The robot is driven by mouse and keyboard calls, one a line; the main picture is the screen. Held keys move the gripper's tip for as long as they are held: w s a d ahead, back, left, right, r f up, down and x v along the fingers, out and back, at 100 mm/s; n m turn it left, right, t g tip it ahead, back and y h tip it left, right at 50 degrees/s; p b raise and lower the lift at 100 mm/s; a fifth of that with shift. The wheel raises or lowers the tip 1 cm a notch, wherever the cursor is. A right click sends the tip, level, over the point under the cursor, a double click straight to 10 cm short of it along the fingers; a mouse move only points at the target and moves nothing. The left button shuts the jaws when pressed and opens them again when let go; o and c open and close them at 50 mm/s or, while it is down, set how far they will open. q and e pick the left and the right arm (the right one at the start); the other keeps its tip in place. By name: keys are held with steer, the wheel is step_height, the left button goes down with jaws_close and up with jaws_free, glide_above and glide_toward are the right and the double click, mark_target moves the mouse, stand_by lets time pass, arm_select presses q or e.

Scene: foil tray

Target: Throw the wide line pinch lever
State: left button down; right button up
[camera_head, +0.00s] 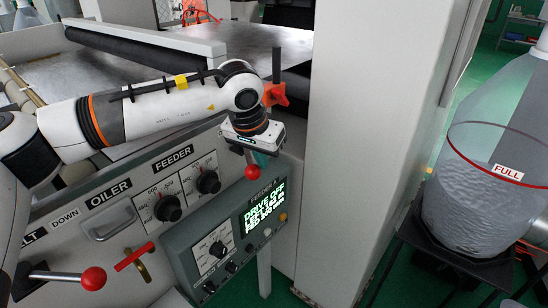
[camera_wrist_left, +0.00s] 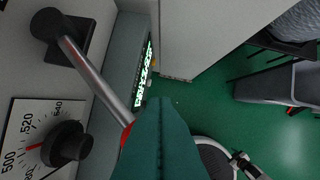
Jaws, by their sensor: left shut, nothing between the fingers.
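A lever with a red ball knob (camera_head: 252,172) sticks out from the machine front, right of the FEEDER dials. I see no label naming it. In the left wrist view its metal rod (camera_wrist_left: 95,75) runs from a black pivot down to the knob, which is mostly hidden behind the fingers. My left gripper (camera_head: 262,159) points down right beside this knob, its teal fingers shut and empty. The fingers (camera_wrist_left: 160,105) also fill the lower middle of the wrist view. Whether they touch the knob I cannot tell. My right gripper is not in view.
Another lever with a red ball (camera_head: 93,278) and a red T-handle (camera_head: 134,257) are at lower left. A grey control box (camera_head: 228,245) below the gripper shows DRIVE OFF. A white column (camera_head: 355,150) stands to the right, then a clear vessel (camera_head: 485,190) marked FULL.

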arm_select(q)
steer(key=shift+a+f, duration=0.15)
steer(key=shift+a, duration=0.3)
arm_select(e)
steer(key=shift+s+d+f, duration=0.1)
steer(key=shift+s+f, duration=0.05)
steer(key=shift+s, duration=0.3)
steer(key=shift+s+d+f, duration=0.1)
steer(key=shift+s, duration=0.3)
arm_select(q)
steer(key=shift+r, duration=0.3)
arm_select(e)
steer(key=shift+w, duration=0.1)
